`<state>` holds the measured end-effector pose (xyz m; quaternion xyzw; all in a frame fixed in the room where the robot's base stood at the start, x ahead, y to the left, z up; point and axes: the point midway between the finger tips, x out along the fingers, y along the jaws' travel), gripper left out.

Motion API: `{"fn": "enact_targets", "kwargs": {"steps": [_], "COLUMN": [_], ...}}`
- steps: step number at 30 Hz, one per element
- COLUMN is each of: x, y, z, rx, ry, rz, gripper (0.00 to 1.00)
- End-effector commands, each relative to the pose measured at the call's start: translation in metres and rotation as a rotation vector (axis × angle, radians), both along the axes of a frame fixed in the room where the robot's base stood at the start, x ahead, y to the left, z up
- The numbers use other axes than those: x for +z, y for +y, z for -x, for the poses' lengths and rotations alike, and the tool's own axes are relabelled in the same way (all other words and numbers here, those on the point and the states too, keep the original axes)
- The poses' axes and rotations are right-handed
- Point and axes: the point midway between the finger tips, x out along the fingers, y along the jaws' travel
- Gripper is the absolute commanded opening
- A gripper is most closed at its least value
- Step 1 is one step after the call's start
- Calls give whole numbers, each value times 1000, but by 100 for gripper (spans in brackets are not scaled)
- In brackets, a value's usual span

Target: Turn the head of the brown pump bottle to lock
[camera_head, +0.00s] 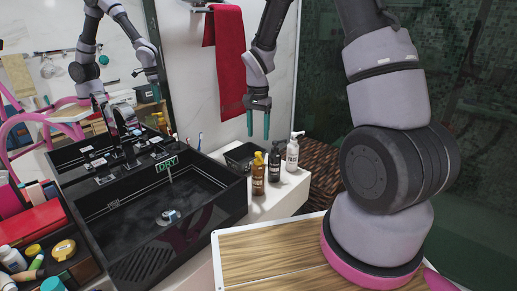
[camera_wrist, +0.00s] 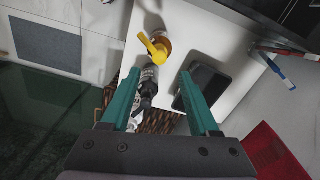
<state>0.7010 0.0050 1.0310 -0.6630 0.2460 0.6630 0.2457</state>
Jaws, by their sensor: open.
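The brown pump bottle (camera_head: 258,180) stands upright on the white counter, nearest the camera of three pump bottles. Its yellow pump head (camera_wrist: 157,48) shows from above in the wrist view, with the spout pointing to the upper left. My gripper (camera_head: 258,134) has teal fingers, points down and hangs above the bottles in the head view. In the wrist view my gripper (camera_wrist: 160,72) is open and nothing is between its fingers at their height. The yellow head lies just beyond the fingertips in that picture, apart from them.
A black pump bottle (camera_head: 275,163) and a white pump bottle (camera_head: 292,154) stand close behind the brown one. A black tray (camera_wrist: 212,84) sits beside them on the counter (camera_wrist: 228,40). The dark sink (camera_head: 190,205) is to the left. A red towel (camera_head: 229,55) hangs on the wall.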

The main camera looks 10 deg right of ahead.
Motion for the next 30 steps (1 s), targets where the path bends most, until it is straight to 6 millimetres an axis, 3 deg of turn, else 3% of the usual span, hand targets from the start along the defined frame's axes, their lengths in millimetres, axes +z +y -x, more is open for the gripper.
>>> {"fn": "enact_targets", "kwargs": {"steps": [3,9,15,23,28,30], "x": [-26,-56,-69,-70,-70,-70], "y": [0,0,0,0,0,0], "z": [2,1,1,0,0,0], "rx": [0,2,0,0,0,0], "ry": [6,3,1,0,0,0], "rz": [0,0,-1,0,0,0], "gripper": [62,62,62,62,0,0]}}
